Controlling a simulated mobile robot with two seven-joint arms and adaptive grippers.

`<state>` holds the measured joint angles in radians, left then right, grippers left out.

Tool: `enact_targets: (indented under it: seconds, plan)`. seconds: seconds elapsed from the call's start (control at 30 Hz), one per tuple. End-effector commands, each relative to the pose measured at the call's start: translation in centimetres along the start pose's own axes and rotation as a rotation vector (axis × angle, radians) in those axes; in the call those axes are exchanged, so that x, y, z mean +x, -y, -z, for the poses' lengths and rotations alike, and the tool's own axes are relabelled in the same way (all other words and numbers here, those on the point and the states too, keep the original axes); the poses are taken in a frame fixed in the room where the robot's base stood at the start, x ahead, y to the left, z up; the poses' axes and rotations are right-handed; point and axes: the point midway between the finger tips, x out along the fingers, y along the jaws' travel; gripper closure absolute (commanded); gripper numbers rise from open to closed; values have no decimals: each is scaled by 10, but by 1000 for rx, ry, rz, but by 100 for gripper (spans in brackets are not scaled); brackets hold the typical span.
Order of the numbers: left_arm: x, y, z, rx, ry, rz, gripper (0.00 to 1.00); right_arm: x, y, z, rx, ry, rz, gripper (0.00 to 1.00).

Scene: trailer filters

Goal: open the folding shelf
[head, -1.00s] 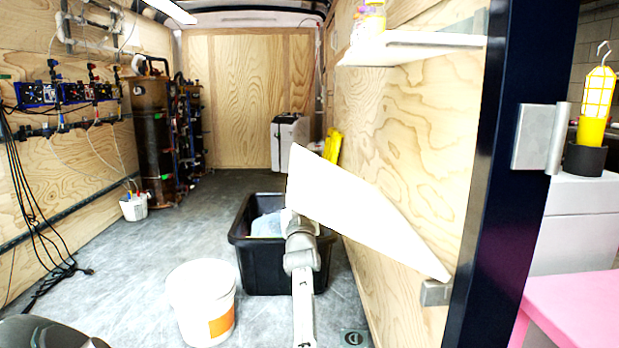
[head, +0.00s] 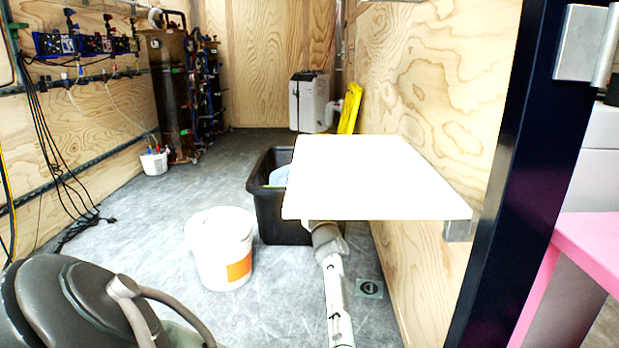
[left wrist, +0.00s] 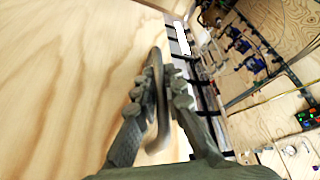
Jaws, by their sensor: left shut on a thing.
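The folding shelf (head: 375,175) is a white panel on the right wooden wall. In the head view it stands out from the wall, about level. A pale grey arm of mine reaches up from below to its underside near the front left, and the shelf hides the end of that arm. In the left wrist view my left gripper (left wrist: 155,95) is shut on a thin curved grey-brown piece (left wrist: 158,115); I cannot tell what it belongs to. A wooden surface (left wrist: 70,80) fills the left of that view. My right gripper's fingers do not show.
A black bin (head: 263,195) stands beyond the shelf and a white bucket (head: 218,245) on the floor to its left. A dark blue post (head: 520,170) and a pink table (head: 590,235) are at the right.

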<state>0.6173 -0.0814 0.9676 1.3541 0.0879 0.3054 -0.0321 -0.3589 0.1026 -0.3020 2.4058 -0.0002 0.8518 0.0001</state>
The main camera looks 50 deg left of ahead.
Motion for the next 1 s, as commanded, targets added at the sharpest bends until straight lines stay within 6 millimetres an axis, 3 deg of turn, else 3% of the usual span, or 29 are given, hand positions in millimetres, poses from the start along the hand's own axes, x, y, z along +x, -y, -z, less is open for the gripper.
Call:
enact_targets:
  seconds: [0.4, 0.43, 0.5, 0.77, 1.0]
  plan:
    - [-3, 3, -6, -5, 9, 5, 100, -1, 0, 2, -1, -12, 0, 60]
    - [-3, 3, -6, -5, 9, 6, 87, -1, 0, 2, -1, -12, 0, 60]
    - [-3, 3, -6, -5, 9, 6, 81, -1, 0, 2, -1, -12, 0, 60]
    - [-3, 2, -4, -5, 6, 4, 81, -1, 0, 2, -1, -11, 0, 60]
    - [-32, 2, -5, -5, 8, 4, 81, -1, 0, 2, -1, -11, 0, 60]
